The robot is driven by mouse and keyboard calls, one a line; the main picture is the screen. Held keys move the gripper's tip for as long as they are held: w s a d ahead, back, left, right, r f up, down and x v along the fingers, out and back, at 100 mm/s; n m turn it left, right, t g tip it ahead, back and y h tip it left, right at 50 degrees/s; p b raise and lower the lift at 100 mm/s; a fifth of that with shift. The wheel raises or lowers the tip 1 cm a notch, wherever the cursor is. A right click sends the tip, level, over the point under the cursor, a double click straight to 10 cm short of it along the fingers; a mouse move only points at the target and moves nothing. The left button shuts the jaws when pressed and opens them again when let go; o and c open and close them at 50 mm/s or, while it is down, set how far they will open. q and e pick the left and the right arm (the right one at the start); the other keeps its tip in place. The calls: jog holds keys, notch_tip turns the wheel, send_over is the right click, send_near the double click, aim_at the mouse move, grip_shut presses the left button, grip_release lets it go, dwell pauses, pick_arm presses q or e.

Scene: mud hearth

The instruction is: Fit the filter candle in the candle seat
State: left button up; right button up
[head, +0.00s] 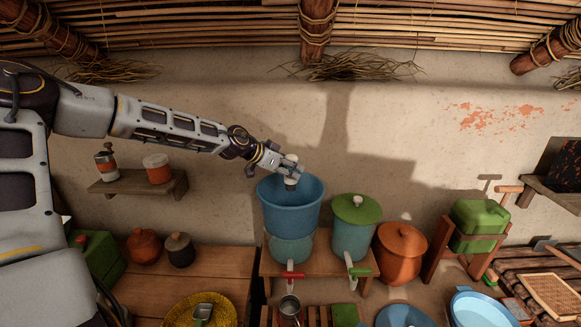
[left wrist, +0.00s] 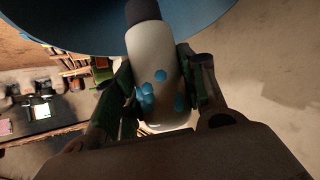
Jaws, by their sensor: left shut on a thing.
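My left gripper (head: 283,166) is shut on the filter candle and holds it at the mouth of the open blue vessel (head: 290,209). The candle (head: 291,182) is a small white cylinder in the head view. In the left wrist view the candle (left wrist: 152,60) is pale with blue spots and a dark end pointing away from me, between both fingers. The blue vessel's rim (left wrist: 75,28) curves behind that dark end. The vessel stands on a lighter blue lower container (head: 290,249) with a red-handled tap. The candle seat is hidden from view. My right gripper is not in view.
A green-lidded blue container (head: 354,228) and an orange lidded pot (head: 400,252) stand close to the right. A wall shelf (head: 138,185) with jars is at the left. A steel cup (head: 290,307) sits below the red tap. The wall is behind.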

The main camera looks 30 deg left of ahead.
aim_at(285, 179)
pick_arm(q)
jog(key=shift+f+b, duration=0.7)
jog(key=shift+f, duration=1)
dwell(0.6)
dwell(0.4)
dwell(0.5)
dwell(0.4)
jog(key=shift+f+b, duration=0.35)
jog(key=shift+f, duration=0.5)
